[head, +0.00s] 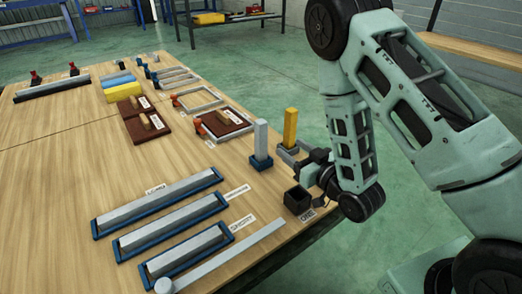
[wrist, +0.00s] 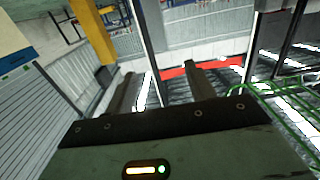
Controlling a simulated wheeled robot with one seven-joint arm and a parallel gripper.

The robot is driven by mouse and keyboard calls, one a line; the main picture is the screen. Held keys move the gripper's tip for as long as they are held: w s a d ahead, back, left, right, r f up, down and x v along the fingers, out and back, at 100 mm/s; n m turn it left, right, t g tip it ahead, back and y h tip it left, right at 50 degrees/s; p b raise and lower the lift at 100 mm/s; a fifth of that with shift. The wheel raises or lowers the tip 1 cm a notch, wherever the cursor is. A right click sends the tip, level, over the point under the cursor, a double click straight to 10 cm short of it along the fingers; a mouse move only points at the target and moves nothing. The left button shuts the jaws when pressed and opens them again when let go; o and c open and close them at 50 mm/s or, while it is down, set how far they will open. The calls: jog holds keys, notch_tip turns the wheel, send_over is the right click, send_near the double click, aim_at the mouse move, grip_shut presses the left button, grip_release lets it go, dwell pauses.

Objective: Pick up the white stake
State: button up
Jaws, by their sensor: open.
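The white stake (head: 261,138) stands upright in a blue base (head: 261,162) near the right edge of the wooden table in the head view. A yellow stake (head: 290,128) stands just right of it in a grey base. My gripper (head: 312,168) is low over the table edge, right of the white stake and apart from it, close to the yellow stake's base. In the wrist view my gripper (wrist: 160,85) has its two dark fingers spread with nothing between them. I cannot make out the white stake in the wrist view.
A black square socket (head: 298,199) sits at the table edge just below my gripper. Blue trays (head: 160,205) with grey bars and a long pale bar (head: 230,255) lie in front. Framed parts and brown plates (head: 222,124) lie behind.

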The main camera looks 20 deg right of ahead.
jog(key=b, duration=0.4)
send_near(258, 120)
jog(key=x, duration=0.3)
jog(key=f+x, duration=0.1)
jog(key=x, duration=0.1)
jog(key=shift+w+d, duration=0.1)
jog(key=shift+d, duration=0.05)
jog(key=shift+r+b+x, duration=0.15)
jog(key=shift+b+x, duration=0.5)
jog(key=shift+x, duration=0.75)
jog(key=shift+r+b+x, duration=0.15)
jog(key=shift+b+x, duration=0.5)
jog(key=shift+x, duration=0.8)
grip_shut()
